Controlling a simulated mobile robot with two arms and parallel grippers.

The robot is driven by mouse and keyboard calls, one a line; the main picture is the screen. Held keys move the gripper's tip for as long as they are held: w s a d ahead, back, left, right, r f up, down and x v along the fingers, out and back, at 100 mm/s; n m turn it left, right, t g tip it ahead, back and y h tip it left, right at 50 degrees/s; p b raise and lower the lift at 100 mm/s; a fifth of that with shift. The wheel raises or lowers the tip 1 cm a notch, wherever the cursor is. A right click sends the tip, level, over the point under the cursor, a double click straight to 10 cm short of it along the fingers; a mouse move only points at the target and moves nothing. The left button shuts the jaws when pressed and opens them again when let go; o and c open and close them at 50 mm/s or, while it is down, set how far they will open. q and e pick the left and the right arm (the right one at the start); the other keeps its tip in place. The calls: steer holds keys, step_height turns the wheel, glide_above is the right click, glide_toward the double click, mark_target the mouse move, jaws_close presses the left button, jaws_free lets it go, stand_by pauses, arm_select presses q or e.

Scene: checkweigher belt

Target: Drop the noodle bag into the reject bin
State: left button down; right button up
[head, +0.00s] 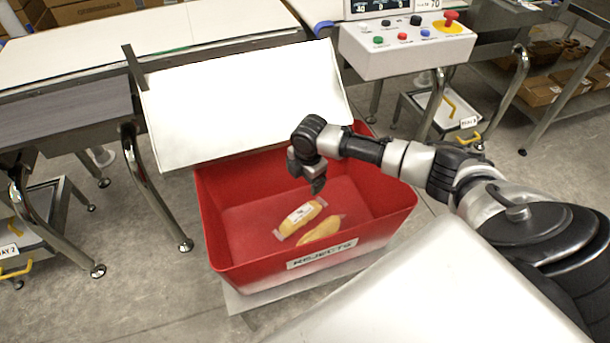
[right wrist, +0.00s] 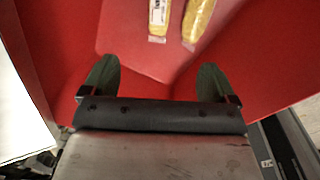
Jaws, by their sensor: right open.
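The red reject bin (head: 390,205) has a "REJECTS" label on its front. Two yellow noodle bags lie on its floor: one with a white label (head: 300,217) and one beside it, nearer the front (head: 321,231). Both bags also show at the top of the right wrist view, the labelled one (right wrist: 159,16) left of the other (right wrist: 198,18). My right gripper (head: 312,182) is over the bin, above the bags and apart from them. In the right wrist view its two fingers (right wrist: 158,82) are spread with nothing between them. My left gripper is not in view.
A white sloping chute panel (head: 245,100) stands at the bin's back edge. A control box (head: 405,45) with coloured buttons and a red knob is behind to the right. A white belt table (head: 70,60) is at the left.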

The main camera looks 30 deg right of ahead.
steer(key=shift+r, duration=0.1)
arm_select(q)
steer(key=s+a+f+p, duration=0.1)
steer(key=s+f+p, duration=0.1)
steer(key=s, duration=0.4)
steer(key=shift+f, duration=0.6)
arm_select(e)
step_height(320, 180, up, 11)
steer(key=s, duration=0.1)
steer(key=shift+f, duration=0.2)
